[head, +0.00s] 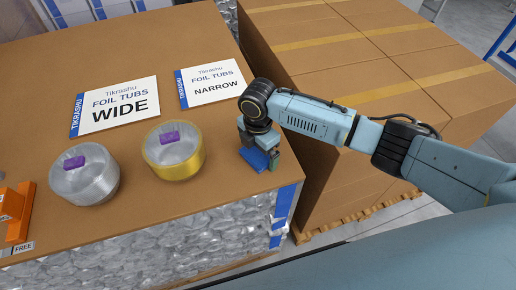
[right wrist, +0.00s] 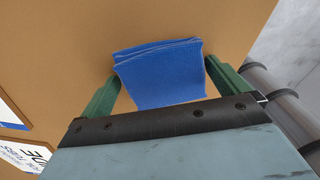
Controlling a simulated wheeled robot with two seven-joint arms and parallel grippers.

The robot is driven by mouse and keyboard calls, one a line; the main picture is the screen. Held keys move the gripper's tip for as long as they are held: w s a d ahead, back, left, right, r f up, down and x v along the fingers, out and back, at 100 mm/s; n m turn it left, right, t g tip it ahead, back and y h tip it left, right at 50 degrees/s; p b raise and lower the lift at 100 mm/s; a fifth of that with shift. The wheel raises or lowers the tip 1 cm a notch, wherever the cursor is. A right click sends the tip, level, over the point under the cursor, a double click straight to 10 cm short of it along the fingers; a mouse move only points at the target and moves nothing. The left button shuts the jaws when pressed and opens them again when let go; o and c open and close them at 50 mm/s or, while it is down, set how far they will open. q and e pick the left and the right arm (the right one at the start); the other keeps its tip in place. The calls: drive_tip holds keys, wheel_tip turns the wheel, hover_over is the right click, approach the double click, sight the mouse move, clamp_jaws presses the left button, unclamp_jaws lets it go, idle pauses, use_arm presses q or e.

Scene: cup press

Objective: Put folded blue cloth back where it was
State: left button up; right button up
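The folded blue cloth (right wrist: 165,80) shows in the right wrist view as a small layered stack. It lies at or just below the fingertips of my right gripper (right wrist: 160,72). The green fingers stand wide apart, one on each side of the cloth, close to its edges; I cannot tell whether they touch it. In the head view the cloth (head: 254,159) is low at the table's right end, partly hidden by my right gripper (head: 260,157), which points down there. My left gripper is not in view.
The brown table (head: 150,225) holds a clear tub (head: 84,187) and a yellow tub (head: 174,166), each with a purple item inside. The WIDE sign (head: 115,105) and NARROW sign (head: 210,84) lie behind. An orange object (head: 18,220) is at left. Stacked cartons (head: 340,70) stand right.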

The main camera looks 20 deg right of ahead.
sight(258, 151)
wheel_tip(258, 151, up, 12)
drive_tip(key=shift+r, duration=0.2)
idle(0.4)
